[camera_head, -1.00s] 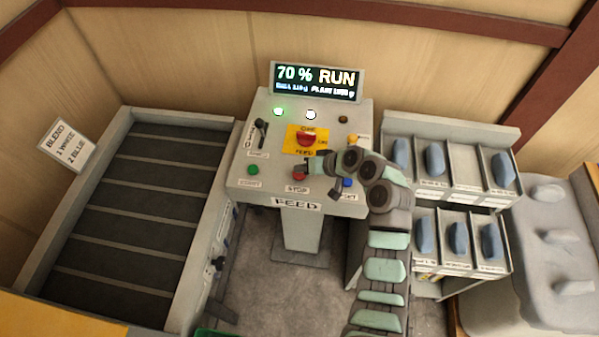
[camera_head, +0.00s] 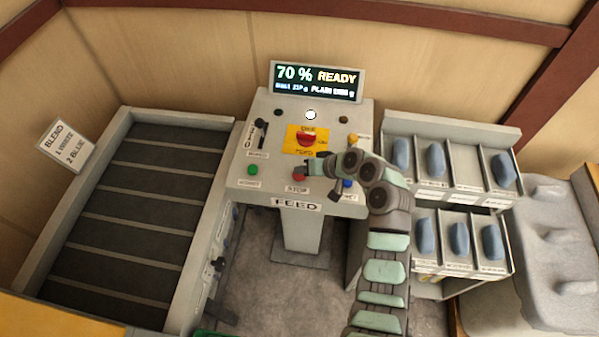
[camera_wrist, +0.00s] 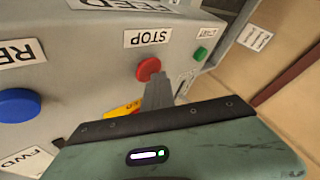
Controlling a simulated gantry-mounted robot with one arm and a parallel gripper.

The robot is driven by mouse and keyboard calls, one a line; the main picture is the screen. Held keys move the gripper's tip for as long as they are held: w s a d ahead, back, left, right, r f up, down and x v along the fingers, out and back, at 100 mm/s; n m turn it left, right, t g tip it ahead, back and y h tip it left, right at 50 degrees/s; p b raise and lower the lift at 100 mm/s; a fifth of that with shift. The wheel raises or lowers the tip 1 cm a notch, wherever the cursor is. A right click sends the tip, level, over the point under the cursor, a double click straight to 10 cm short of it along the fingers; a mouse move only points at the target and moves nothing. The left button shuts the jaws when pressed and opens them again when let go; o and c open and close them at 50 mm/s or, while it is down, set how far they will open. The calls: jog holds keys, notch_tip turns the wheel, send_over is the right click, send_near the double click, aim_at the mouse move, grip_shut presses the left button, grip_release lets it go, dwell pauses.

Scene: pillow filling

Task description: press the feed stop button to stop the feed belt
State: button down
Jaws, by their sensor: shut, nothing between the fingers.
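The red stop button (camera_head: 299,175), above a STOP label, sits at the front edge of the FEED console (camera_head: 240,183). It also shows in the wrist view (camera_wrist: 148,69). My gripper (camera_head: 308,170) is shut and empty, its fingertips right at the button. In the wrist view the fingers (camera_wrist: 158,80) reach the button's edge and cover a small part of it; I cannot tell whether they touch. The display (camera_head: 316,82) reads 70 % READY. The feed belt (camera_head: 125,232) is dark with pale cross slats, on the left.
A green button (camera_head: 252,170) is left of the stop button and a blue button (camera_head: 347,184) is right of it. A red emergency button (camera_head: 306,139) on a yellow plate sits behind. A lever (camera_head: 260,132) stands at the left. Bins (camera_head: 450,165) with blue packs stand right.

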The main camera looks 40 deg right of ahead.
aim_at(302, 176)
jog(key=shift+r+p, duration=0.55)
jog(key=shift+r, duration=0.35)
notch_tip(302, 176, up, 5)
jog(key=p, duration=0.3)
dwell(0.9)
